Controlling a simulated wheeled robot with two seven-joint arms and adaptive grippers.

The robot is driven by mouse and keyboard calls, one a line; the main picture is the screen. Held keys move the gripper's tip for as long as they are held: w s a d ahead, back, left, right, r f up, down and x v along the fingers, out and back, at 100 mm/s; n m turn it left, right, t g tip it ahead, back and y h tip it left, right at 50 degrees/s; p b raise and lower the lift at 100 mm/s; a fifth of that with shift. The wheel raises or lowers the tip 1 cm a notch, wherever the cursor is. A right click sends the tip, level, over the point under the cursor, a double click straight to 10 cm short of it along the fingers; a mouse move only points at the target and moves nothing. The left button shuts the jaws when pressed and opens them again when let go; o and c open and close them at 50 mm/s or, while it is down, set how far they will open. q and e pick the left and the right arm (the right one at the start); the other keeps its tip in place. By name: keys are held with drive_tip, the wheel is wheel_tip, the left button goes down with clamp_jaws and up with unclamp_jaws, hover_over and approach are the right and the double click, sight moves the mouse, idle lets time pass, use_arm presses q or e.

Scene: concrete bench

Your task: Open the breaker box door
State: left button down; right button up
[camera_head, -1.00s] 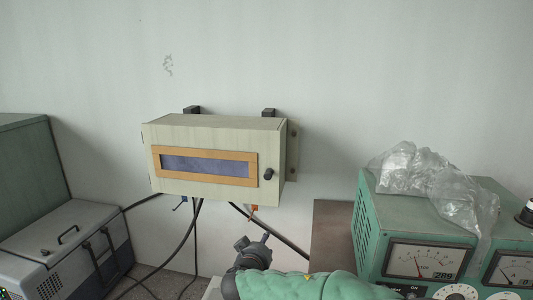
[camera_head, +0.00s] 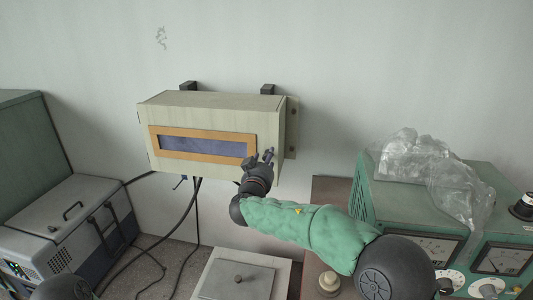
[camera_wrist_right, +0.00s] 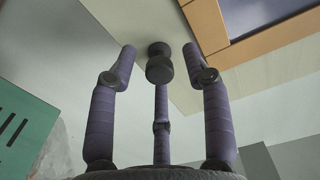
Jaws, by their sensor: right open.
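The breaker box (camera_head: 215,105) is a pale beige box fixed to the wall. Its front door (camera_head: 200,177) looks closed and has an orange-framed window (camera_head: 203,145). My right gripper (camera_head: 263,157) is at the door's lower right and hides the knob in the head view. In the right wrist view the dark round knob (camera_wrist_right: 159,65) shows between the open purple fingers of my right gripper (camera_wrist_right: 157,62). The fingers are spread around the knob, with no clear grip on it; whether any finger touches it I cannot tell. My left gripper is not in view.
A green instrument (camera_head: 410,215) with dials and a clear plastic bag (camera_head: 455,190) on top stands at the right. A grey case (camera_head: 65,220) is at the left. Dark cables (camera_head: 190,220) hang below the box. A pale lidded unit (camera_head: 240,280) is at the bottom.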

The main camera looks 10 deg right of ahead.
drive_tip(key=shift+w+d, duration=0.3)
drive_tip(key=shift+w, duration=0.35)
clamp_jaws()
drive_tip(key=shift+a, duration=0.1)
